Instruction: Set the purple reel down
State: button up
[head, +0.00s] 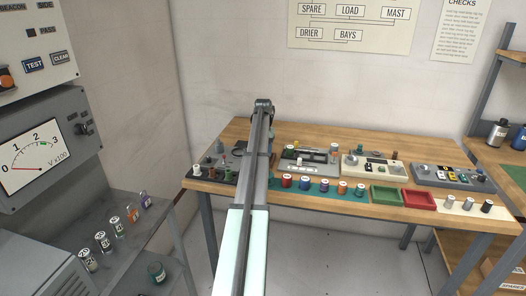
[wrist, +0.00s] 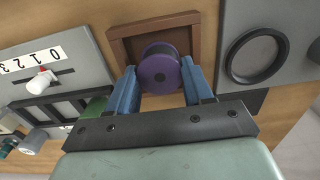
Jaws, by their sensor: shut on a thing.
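The purple reel (wrist: 159,72) shows in the wrist view between the two blue fingers of my gripper (wrist: 161,77), which is shut on it. The reel's round end faces the camera. Behind it is a small brown square tray (wrist: 121,50) with a raised rim, and the reel overlaps its inside. I cannot tell whether the reel touches the tray floor. In the head view my arm hides the gripper, the held reel and this tray.
In the wrist view a grey panel with a black ring (wrist: 228,62) is right of the tray. A numbered panel (wrist: 75,42) with a white-and-red lever is left. In the head view, several reels stand on a teal mat (head: 331,197) beside green (head: 386,203) and red (head: 419,208) trays.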

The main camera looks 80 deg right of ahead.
jog(key=shift+f, duration=0.15)
jog(key=o, duration=1)
notch_tip(320, 180, up, 12)
jog(key=shift+r, duration=0.2)
